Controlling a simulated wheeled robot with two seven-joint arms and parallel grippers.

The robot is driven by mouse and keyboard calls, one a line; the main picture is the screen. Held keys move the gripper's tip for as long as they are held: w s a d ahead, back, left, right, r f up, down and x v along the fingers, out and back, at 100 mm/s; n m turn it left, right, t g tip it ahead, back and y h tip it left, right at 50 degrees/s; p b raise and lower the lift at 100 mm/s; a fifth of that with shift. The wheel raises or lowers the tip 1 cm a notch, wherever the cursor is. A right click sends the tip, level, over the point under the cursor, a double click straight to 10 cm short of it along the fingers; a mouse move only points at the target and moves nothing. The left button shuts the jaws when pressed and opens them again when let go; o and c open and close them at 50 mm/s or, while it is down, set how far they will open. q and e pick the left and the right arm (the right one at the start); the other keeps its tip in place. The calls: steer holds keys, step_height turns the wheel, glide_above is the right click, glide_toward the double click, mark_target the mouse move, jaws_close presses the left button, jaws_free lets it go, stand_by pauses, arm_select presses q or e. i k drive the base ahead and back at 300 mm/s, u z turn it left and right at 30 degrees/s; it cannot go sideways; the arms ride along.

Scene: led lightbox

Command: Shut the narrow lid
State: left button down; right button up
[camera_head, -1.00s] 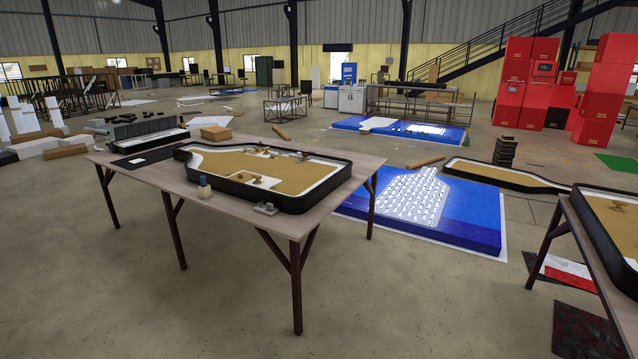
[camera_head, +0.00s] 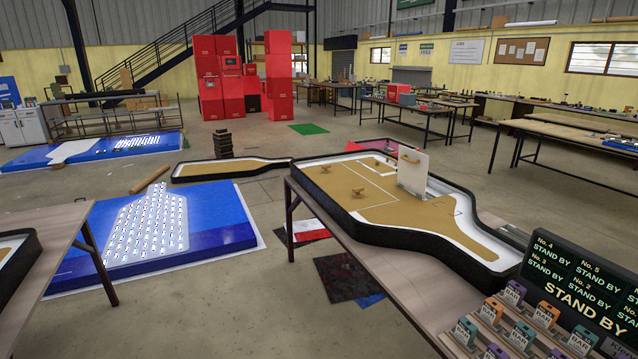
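I cannot make out for certain which thing is the narrow lid. A white panel (camera_head: 413,172) stands upright at the right side of a black-rimmed tray (camera_head: 375,237) on the table at the centre right, with a small brown piece at its upper part. It looks like a raised lid, but I cannot tell whether it is hinged. The tray has a tan floor with white edging and several small brown knob-like pieces (camera_head: 358,192). Neither of my grippers is in view.
A dark display board (camera_head: 583,284) reading STAND BY and several small coloured blocks (camera_head: 521,335) are on the near end of this table. Another table (camera_head: 38,226) is at left. A blue floor panel (camera_head: 212,215) lies between them. Bare floor runs toward the red boxes (camera_head: 279,75).

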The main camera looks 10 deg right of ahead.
mark_target(408, 172)
steer(key=z, duration=0.7)
steer(key=i, duration=1.2)
steer(key=z, duration=4.25)
steer(key=k, duration=3)
steer(key=u, duration=0.95)
